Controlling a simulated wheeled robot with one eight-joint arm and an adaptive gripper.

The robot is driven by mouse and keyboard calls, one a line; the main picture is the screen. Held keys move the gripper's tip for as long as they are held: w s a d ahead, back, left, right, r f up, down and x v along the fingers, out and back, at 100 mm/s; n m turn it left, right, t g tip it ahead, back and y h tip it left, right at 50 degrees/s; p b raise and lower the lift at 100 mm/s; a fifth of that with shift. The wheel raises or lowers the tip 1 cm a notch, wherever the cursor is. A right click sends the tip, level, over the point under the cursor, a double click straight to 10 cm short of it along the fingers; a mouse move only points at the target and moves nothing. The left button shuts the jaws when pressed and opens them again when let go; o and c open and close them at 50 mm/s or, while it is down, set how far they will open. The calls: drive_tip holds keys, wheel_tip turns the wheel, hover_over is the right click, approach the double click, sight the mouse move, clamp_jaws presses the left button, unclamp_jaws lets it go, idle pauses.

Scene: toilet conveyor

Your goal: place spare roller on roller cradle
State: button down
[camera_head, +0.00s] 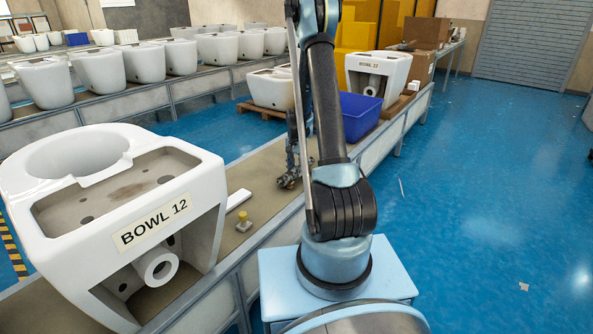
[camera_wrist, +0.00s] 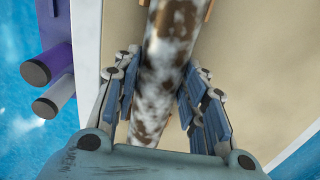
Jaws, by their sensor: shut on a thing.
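A mottled white and brown roller (camera_wrist: 168,40) runs lengthwise between my fingers in the wrist view. My gripper (camera_wrist: 163,85) is shut on it, with the linked fingers on both sides. In the head view my gripper (camera_head: 289,180) is low over the conveyor, partly behind my arm, and the roller cannot be made out there. Small orange-brown pieces (camera_wrist: 209,10) flank the roller's far end in the wrist view. I cannot tell whether they are the roller cradle, or whether the roller touches the surface below.
A toilet bowl marked BOWL 12 (camera_head: 150,237) stands at the near left. The blue floor at right is largely clear.

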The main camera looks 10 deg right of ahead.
sight(296, 166)
drive_tip(key=shift+f, duration=0.1)
drive_tip(key=c, duration=1)
unclamp_jaws()
wheel_tip(296, 166, up, 12)
drive_tip(key=s+r+n, duration=0.2)
drive_tip(key=s+r, duration=0.7)
drive_tip(key=s+r+n+t, duration=0.15)
drive_tip(key=s+r, duration=0.35)
drive_tip(key=s, duration=0.7)
drive_tip(key=s+f+n, duration=0.2)
drive_tip(key=s, duration=0.5)
drive_tip(key=s+f+n, duration=0.1)
drive_tip(key=s+f, duration=0.1)
drive_tip(key=s, duration=0.5)
drive_tip(key=s+f+n, duration=0.2)
drive_tip(key=s, duration=0.6)
drive_tip(key=shift+n+t, duration=0.35)
